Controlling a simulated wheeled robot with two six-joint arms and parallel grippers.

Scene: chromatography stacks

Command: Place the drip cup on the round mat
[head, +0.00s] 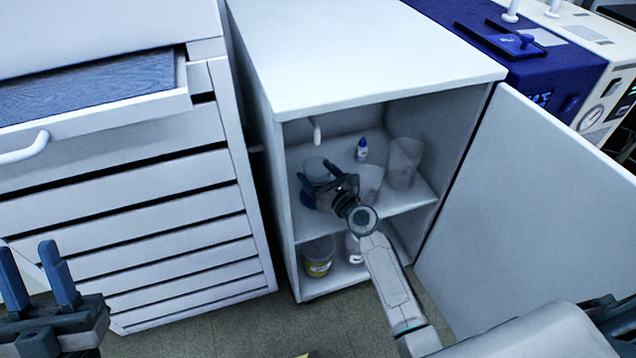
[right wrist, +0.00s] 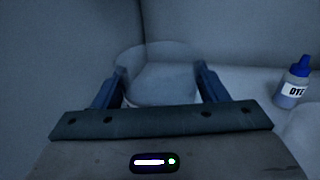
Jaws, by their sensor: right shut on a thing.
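My right gripper (head: 317,178) reaches into the open cabinet at its upper shelf level. It is shut on a clear, round cup (right wrist: 160,75), with one blue finger on either side of the cup. In the head view the cup (head: 315,165) is partly hidden by the gripper. It looks like the drip cup, though no label shows. I cannot tell whether it touches the shelf. My left gripper (head: 38,278) is at the lower left, open and empty, with its fingers apart. No round mat can be made out.
A dye bottle (head: 362,150) and clear beakers (head: 404,162) stand on the shelf (head: 400,205) to the cup's right. A yellow-labelled tub (head: 318,257) stands below. The cabinet door (head: 540,200) is open at right; a drawer (head: 100,115) is open at left. The cabinet top (head: 360,50) is clear.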

